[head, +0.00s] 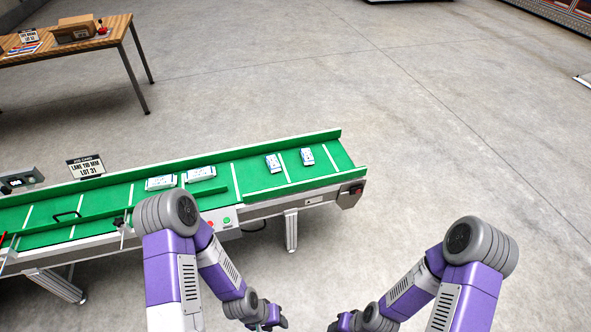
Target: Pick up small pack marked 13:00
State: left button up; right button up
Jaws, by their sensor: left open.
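Several small white packs with dark print lie on the green conveyor belt (255,176). Two lie close together near the belt's middle, a left one (160,183) and another beside it (201,173). Two more lie further right, one (273,163) and the rightmost one (307,157), with a white line between them. The print is too small to read, so I cannot tell which is marked 13:00. My left gripper (268,325) is at the bottom edge, partly cut off, open and away from the packs.
The conveyor has raised green side walls and a control box with buttons (219,222) on its near side. A lane sign (86,167) stands behind it at left. A wooden table (75,43) with a cardboard box stands at upper left. The floor (440,130) at right is clear.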

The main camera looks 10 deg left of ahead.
aim_at(273, 165)
jog(key=u, duration=1.1)
jog(key=k, duration=0.15)
jog(key=z, duration=1.75)
jog(key=i, duration=1.95)
jog(key=u, duration=1.8)
jog(key=i, duration=0.75)
jog(key=u, duration=0.8)
